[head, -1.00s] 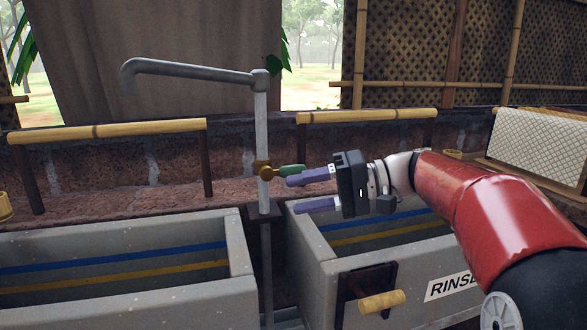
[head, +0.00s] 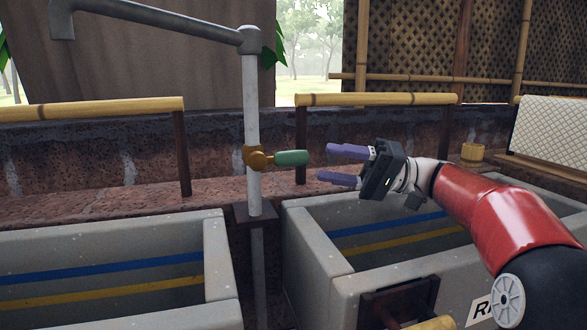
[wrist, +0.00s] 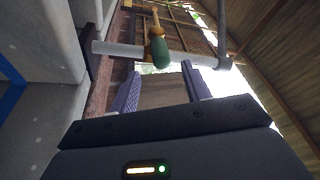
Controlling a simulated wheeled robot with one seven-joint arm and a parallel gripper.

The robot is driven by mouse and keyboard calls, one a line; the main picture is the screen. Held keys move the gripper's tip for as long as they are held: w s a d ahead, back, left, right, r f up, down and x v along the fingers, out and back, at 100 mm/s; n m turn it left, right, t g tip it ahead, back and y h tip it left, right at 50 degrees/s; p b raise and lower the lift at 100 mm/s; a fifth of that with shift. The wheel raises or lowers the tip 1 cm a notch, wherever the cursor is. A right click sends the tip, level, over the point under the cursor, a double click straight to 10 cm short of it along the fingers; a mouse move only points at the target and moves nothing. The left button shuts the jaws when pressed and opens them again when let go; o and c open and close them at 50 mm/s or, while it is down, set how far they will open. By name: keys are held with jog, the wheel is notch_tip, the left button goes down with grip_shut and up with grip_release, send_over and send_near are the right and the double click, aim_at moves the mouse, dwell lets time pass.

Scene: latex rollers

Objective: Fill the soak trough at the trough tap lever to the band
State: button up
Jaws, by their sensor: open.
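The trough tap is a grey standpipe (head: 253,120) with a long spout (head: 150,20) reaching left above the left trough (head: 215,255). Its lever has a green handle (head: 291,158) on a brass valve and points right, roughly level. My gripper (head: 326,163) is open and empty, just right of the handle's end, with a gap between. In the wrist view the green handle (wrist: 160,53) shows ahead between the spread purple fingers. Inside the left trough a blue band (head: 100,268) runs above a yellow band (head: 100,294). I see no water there; its floor is out of view.
A second trough (head: 315,250) stands at right under my arm, with a partly cut-off label and a wooden-handled fitting (head: 400,305) in front. Bamboo rails (head: 90,109) stand behind both troughs. A brass-coloured cup (head: 472,153) and a white quilted sheet (head: 550,135) are at back right.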

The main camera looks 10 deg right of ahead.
aim_at(295, 158)
jog(key=a, duration=0.2)
jog(key=a+r, duration=0.1)
jog(key=a, duration=0.4)
jog(key=shift+a+r, duration=0.2)
jog(key=shift+a, duration=0.15)
jog(key=shift+c, duration=0.5)
grip_shut()
